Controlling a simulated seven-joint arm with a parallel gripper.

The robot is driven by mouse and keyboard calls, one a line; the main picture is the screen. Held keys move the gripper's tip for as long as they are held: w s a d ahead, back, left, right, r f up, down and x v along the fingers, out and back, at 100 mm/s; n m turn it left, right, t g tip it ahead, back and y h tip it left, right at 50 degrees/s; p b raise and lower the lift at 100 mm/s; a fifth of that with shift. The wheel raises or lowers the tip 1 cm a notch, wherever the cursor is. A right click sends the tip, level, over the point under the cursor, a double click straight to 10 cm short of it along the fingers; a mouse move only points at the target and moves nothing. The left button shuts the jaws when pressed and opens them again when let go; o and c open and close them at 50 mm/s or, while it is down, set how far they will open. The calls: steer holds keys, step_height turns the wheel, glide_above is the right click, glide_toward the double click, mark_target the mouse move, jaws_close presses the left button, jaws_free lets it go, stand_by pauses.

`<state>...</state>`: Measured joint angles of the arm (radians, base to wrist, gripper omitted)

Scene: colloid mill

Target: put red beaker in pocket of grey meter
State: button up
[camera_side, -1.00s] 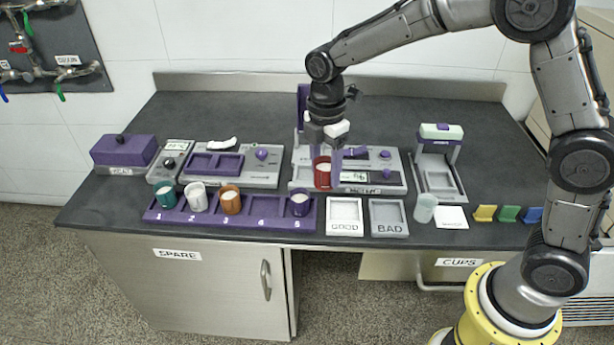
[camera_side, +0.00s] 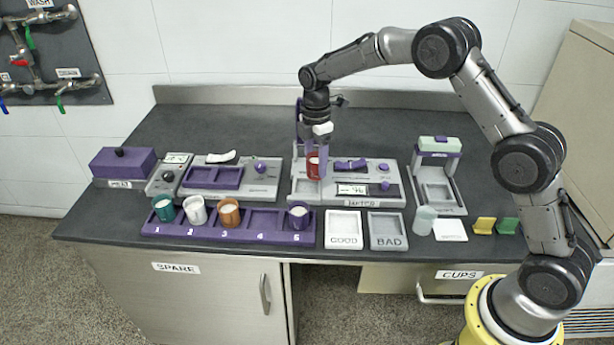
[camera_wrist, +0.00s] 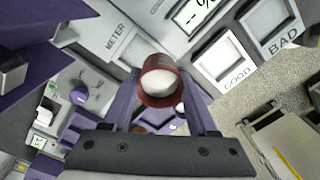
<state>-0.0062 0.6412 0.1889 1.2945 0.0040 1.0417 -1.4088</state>
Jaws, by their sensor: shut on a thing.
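The red beaker (camera_side: 313,168), filled with something white, is upright between the purple fingers of my gripper (camera_side: 315,160). It also shows in the wrist view (camera_wrist: 158,88), with a finger on each side. The grey meter (camera_side: 376,198) has a small display, purple parts and a label. My gripper holds the beaker at the meter's left part, in front of a purple upright. I cannot tell whether the beaker's bottom touches the meter.
A purple rack (camera_side: 262,222) in front holds several beakers, with slot 4 empty. The GOOD tray (camera_side: 343,243) and BAD tray (camera_side: 386,244) lie in front of the meter. A grey device with purple trays (camera_side: 214,177) stands left; a grey stand (camera_side: 437,175) is right.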

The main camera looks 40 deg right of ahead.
steer(key=w+f, duration=0.3)
steer(key=shift+f, duration=0.25)
steer(key=shift+w+f, duration=0.15)
steer(key=shift+f, duration=1.45)
steer(key=shift+f, duration=0.1)
steer(key=o, duration=1.4)
steer(key=shift+f, duration=0.1)
